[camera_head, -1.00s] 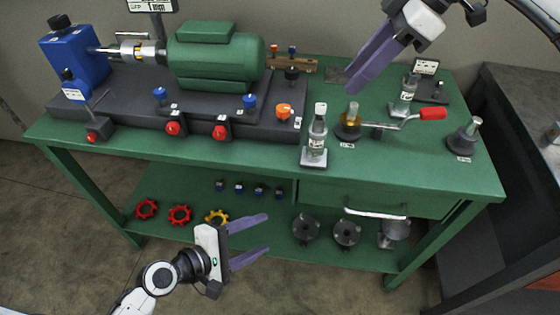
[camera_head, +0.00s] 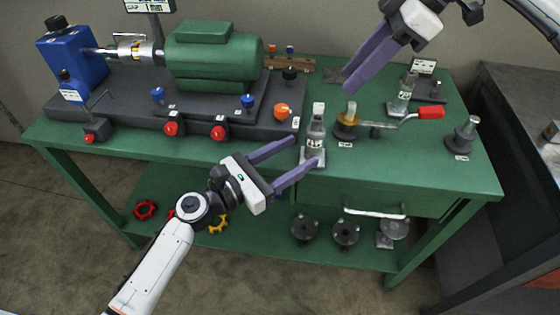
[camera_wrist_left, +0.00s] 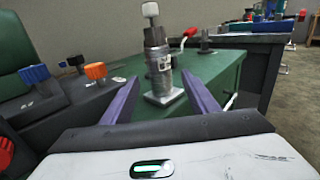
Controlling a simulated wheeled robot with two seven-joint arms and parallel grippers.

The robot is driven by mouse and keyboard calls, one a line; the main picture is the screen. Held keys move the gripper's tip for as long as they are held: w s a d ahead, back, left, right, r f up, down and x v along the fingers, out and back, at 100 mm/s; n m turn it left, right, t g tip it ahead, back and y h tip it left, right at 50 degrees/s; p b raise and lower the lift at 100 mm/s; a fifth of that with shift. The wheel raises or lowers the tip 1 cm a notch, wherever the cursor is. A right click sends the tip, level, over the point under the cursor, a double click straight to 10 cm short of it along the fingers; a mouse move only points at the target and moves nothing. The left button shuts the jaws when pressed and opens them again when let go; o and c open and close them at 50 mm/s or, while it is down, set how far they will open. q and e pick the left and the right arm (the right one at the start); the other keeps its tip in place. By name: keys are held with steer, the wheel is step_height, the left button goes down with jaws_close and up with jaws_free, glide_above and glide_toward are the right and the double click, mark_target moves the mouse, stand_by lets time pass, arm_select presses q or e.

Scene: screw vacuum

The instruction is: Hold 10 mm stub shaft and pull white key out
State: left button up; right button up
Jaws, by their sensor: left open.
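A grey metal stub shaft (camera_head: 315,132) stands upright on a small light plate near the front edge of the green bench. A white key (camera_head: 318,108) sticks up from its top; it also shows in the left wrist view (camera_wrist_left: 150,10). The label on the shaft is too small to read. My left gripper (camera_head: 306,150) is open in front of the shaft, its purple fingers pointing at it. In the left wrist view the shaft stands between the open fingers (camera_wrist_left: 160,92), just beyond their tips. My right gripper (camera_head: 349,80) hangs above the bench; its finger gap is unclear.
A similar labelled shaft (camera_head: 401,94) stands farther back. A brass-coloured part (camera_head: 347,120) and a red-handled crank (camera_head: 428,112) are right of the shaft. A green motor (camera_head: 212,55) on a dark base with red, blue and orange knobs is at left.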

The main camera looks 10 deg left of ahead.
mark_target(307, 148)
arm_select(q)
steer(key=x, duration=0.6)
steer(key=shift+c, duration=0.2)
